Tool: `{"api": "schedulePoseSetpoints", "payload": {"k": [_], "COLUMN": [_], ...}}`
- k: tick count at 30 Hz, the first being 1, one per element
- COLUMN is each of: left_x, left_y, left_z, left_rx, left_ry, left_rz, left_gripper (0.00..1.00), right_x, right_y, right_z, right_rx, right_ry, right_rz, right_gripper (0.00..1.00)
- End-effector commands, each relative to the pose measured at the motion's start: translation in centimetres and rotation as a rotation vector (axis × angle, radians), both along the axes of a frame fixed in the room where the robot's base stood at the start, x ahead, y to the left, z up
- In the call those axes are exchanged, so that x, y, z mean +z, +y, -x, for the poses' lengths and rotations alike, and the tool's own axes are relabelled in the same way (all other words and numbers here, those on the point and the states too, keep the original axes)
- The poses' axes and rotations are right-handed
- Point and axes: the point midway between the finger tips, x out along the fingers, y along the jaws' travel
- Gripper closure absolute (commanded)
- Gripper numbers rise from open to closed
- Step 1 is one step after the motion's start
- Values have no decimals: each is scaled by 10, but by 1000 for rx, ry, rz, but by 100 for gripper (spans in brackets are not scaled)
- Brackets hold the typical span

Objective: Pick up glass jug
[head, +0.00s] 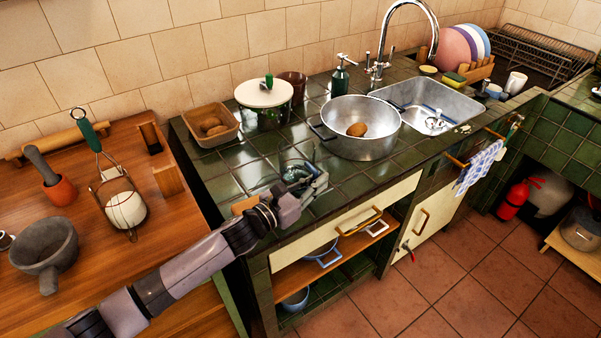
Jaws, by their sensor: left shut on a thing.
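The glass jug (291,164) is clear and hard to make out against the green tiled counter. It stands near the counter's front edge, left of the big metal pot, and looks upright. My left arm comes in from the lower left, and my left gripper (308,184) is at the jug's near side, shut on it. The gripper hides the jug's lower near part. I cannot tell whether the jug's base touches the tiles. My right gripper is not in view.
A metal pot (375,145) holding a brown potato-like item (357,129) stands right of the jug. Behind are a lidded pot (265,115), a brown cup (292,84) and a bread basket (194,134). A sink (455,107) lies farther right. Tiles left of the jug are clear.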

Motion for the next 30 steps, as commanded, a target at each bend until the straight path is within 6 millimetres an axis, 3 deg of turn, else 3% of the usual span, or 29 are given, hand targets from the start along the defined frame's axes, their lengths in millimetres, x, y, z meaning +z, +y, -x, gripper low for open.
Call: {"api": "schedulePoseSetpoints", "payload": {"k": [8, 14, 17, 24, 30], "left_x": [7, 30, 51, 123, 169], "left_y": [0, 0, 0, 0, 0], "left_z": [0, -1, -1, -1, -1], "left_rx": [-2, -2, -2, -2, -1], "left_ry": [-6, -9, -13, -15, -11], "left_rz": [1, 0, -2, -3, -2], "left_gripper": [100, 100, 100, 100, 100], "right_x": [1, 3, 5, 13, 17], "right_y": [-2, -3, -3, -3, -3], "right_z": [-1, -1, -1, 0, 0], "right_rx": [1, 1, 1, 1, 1], "right_ry": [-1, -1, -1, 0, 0], "right_rz": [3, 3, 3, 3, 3], "right_gripper": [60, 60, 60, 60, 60]}}
